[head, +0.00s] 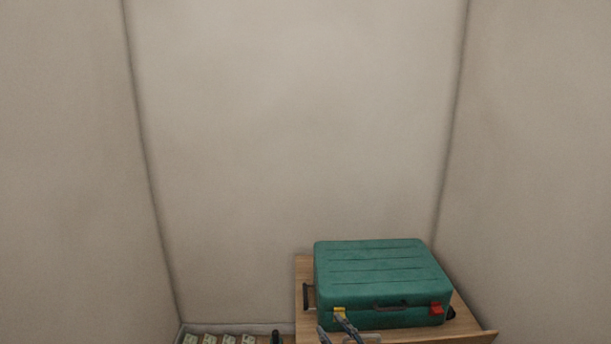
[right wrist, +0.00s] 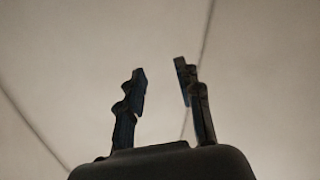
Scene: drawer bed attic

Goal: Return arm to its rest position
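My right gripper (head: 336,328) shows at the bottom edge of the head view, in front of the lower left part of a green case. Only its dark fingertips show there. In the right wrist view, its two fingers (right wrist: 160,82) stand apart with a clear gap and nothing between them. Behind them are only plain beige surfaces and corner lines. The rest of the right arm is out of sight. My left gripper is not in view.
The green case (head: 382,270), with a yellow latch (head: 339,313) and a red latch (head: 436,309), lies closed on a wooden surface (head: 304,270). Several small light green items (head: 228,340) show at the bottom left. Bare beige walls (head: 290,140) enclose the space; the area above the case is clear.

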